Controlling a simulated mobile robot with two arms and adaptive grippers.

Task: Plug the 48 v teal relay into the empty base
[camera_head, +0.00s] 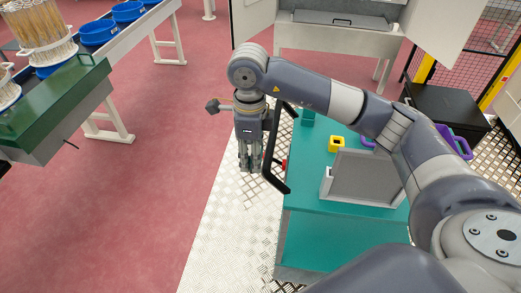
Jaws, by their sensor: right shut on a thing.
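My right gripper (250,168) points down just left of the teal cart, beside its black handle. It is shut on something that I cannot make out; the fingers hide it. A small teal block (307,117) stands at the back left of the cart top; I cannot tell whether it is a relay. A yellow piece with a dark opening (336,145) sits near the middle. I cannot make out an empty base or any 48 V marking. My left gripper is not in view.
The teal cart (305,235) carries a grey panel in a white frame (368,178). Its black handle (272,150) sticks out to the left. Purple items (455,142) show behind my arm. A bench with blue tubs (98,33) and wheat ears stands left; red floor between is free.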

